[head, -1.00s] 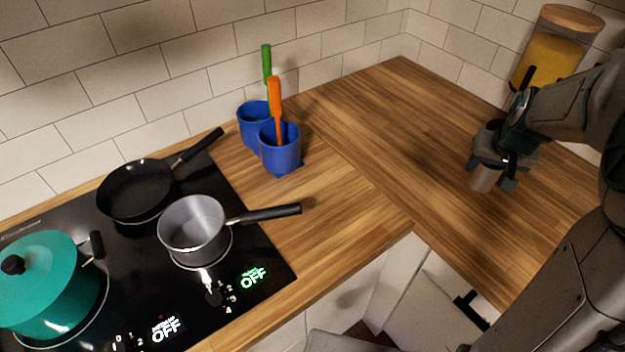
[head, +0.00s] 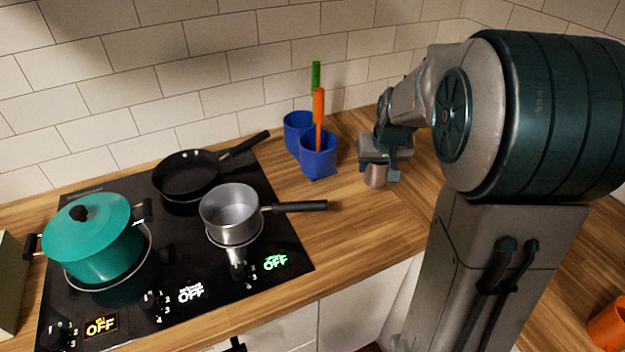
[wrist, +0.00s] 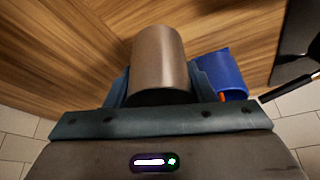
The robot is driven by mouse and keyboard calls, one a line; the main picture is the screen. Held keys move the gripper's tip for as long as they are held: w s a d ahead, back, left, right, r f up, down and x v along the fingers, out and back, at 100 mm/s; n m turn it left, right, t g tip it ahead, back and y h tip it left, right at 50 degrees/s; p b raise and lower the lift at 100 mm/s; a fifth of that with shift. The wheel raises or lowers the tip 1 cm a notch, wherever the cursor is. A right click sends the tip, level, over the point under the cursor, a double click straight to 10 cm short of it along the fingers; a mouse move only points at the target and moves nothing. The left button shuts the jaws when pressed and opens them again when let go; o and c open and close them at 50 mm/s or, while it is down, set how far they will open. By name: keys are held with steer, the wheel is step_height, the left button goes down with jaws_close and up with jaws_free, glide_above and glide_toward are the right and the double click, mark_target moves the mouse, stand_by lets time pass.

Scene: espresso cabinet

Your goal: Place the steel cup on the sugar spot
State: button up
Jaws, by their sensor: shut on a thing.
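The steel cup (head: 375,176) is a small metal cylinder held in my gripper (head: 383,178), over the wooden counter right of the blue holders. In the wrist view the cup (wrist: 160,62) sits between the two fingers of my gripper (wrist: 158,84), which are shut on it. I cannot tell how high above the counter it is. No marked sugar spot can be made out in either view.
Two blue utensil holders (head: 318,160) stand close to the cup's left; one shows in the wrist view (wrist: 226,70). A grey saucepan (head: 231,215), black pan (head: 187,176) and teal pot (head: 95,240) stand on the black hob (head: 190,255). An orange container (head: 607,325) is lower right.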

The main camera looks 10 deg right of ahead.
steer(key=w+a+f+p, duration=0.1)
steer(key=w+a+f, duration=0.1)
steer(key=w+a+f+p, duration=0.1)
steer(key=w+a+f, duration=0.1)
steer(key=w+a, duration=0.1)
steer(key=w+a+f+p, duration=0.1)
steer(key=w+a+f, duration=0.1)
steer(key=w, duration=0.1)
steer(key=shift+w+a+f, duration=0.15)
steer(key=shift+a+f, duration=0.05)
steer(key=shift+w+f, duration=0.1)
steer(key=shift+f, duration=0.05)
step_height(320, 180, down, 4)
steer(key=shift+r+p, duration=0.1)
steer(key=shift+p, duration=0.55)
steer(key=shift+f+b, duration=0.3)
steer(key=o, duration=1)
steer(key=shift+r, duration=0.1)
steer(key=shift+o, duration=0.2)
